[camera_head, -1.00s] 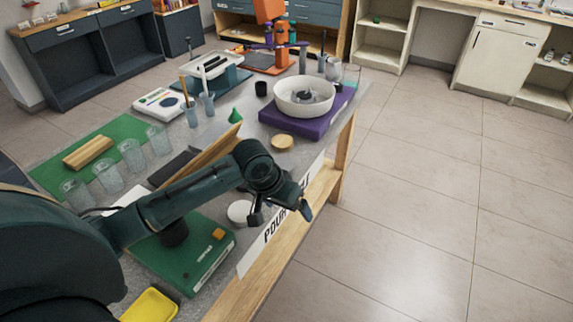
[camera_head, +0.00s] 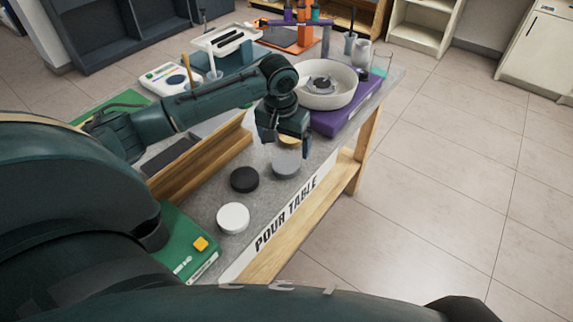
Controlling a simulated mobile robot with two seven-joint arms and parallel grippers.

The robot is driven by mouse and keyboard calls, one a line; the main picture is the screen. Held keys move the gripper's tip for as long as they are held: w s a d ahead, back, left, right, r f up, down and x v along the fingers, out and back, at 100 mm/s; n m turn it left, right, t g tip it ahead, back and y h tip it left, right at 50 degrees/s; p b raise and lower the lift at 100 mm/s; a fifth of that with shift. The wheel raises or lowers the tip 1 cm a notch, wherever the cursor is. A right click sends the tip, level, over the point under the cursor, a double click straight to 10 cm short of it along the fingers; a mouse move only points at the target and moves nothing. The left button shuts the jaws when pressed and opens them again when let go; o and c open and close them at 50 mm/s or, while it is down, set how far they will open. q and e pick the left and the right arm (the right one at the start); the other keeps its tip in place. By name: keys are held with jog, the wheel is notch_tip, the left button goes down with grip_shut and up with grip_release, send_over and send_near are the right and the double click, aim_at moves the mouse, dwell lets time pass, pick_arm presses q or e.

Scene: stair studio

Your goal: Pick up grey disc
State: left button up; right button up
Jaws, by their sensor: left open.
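The grey disc (camera_head: 286,165) lies flat on the speckled pour table (camera_head: 208,208), near its front edge. My left gripper (camera_head: 285,147) hangs just above and slightly behind the grey disc in the picture, with its fingers pointing down. It is open, and nothing shows held in it. The fingers partly hide a tan disc (camera_head: 289,140) behind them. I cannot tell the exact height of the fingers over the grey disc. My right gripper is not in view.
A black disc (camera_head: 244,179) and a white disc (camera_head: 233,218) lie nearer me. A wooden rail (camera_head: 205,160) stands to the left. A white bowl (camera_head: 337,98) rests on a purple block (camera_head: 345,120) beyond. A green device (camera_head: 185,240) is at lower left.

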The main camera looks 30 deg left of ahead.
aim_at(285, 164)
pick_arm(q)
jog(key=shift+w+f, duration=0.2)
jog(key=shift+f, duration=3.3)
jog(key=shift+c, duration=0.5)
jog(key=c, duration=1)
jog(key=shift+r, duration=0.1)
